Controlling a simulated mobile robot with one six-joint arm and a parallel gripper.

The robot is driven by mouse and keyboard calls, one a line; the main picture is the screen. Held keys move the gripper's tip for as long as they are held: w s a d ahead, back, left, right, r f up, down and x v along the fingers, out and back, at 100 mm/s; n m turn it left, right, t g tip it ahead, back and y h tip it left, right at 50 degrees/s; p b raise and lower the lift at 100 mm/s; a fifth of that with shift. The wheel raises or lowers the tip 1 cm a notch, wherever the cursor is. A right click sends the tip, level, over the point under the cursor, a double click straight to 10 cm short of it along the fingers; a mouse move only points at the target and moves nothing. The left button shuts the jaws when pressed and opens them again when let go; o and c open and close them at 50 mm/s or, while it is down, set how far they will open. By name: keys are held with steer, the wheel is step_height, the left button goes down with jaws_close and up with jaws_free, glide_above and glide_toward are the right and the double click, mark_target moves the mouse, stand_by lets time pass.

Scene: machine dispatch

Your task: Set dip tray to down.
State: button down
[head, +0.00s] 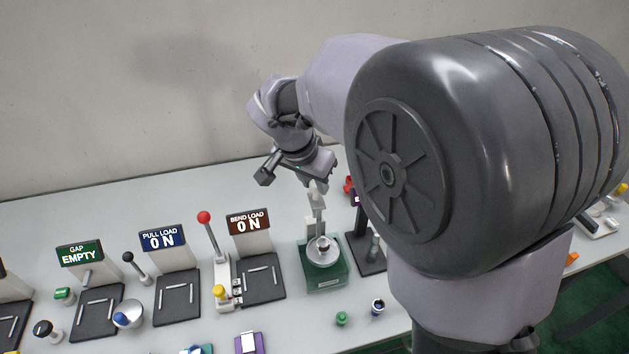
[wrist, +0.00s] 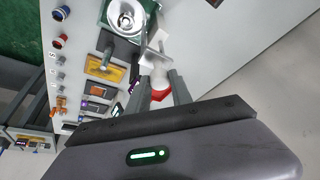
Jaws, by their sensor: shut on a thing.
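A green-based device (head: 325,272) stands on the table in the middle of the head view, with a round metal dish (head: 323,251) on it. I take this for the dip tray. The dish also shows at the top of the wrist view (wrist: 125,14). A pale upright post with a metal bracket (wrist: 152,48) rises beside the dish. My gripper (head: 318,184) is above the post, partly hidden by its own wrist. In the wrist view my gripper (wrist: 162,82) is shut on a pale piece at the bracket's end; red shows between the fingers. The dish's exact height is unclear.
A dark stand (head: 367,253) is close on the right. Small green (head: 342,318) and blue-topped (head: 378,306) pieces stand in front.

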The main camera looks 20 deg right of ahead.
mark_target(313, 202)
step_height(313, 202, down, 8)
steer(key=b, duration=0.7)
steer(key=shift+r, duration=0.15)
steer(key=shift+s+r, duration=0.15)
steer(key=c, duration=1.1)
jaws_free()
steer(key=shift+c, duration=0.2)
steer(key=p+v, duration=0.6)
steer(key=v, duration=1.1)
steer(key=shift+r, duration=0.2)
